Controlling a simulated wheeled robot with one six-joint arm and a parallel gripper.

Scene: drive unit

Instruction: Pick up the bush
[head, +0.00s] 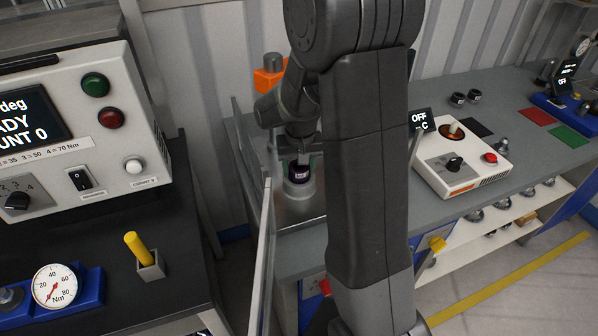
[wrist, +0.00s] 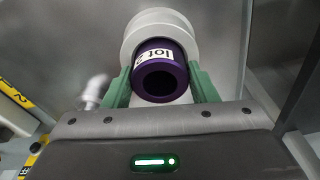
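The bush is a short dark purple hollow cylinder with a white label reading "lot". In the head view the bush (head: 299,174) sits upright on a round light-grey holder (head: 300,189). My gripper (head: 298,160) is right above it, pointing down. In the wrist view the bush (wrist: 150,56) lies between the two green fingers of my gripper (wrist: 160,80), its open end facing the camera. The fingers are very close to both sides of the bush. Whether they press on it cannot be told. The pale round holder (wrist: 160,20) shows behind the bush.
A clear guard panel (head: 265,235) stands left of the holder. A white control box (head: 460,158) reading OFF stands on the grey bench to the right. A yellow-handled tool (head: 137,249) stands on the dark bench at left. My arm hides the middle of the head view.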

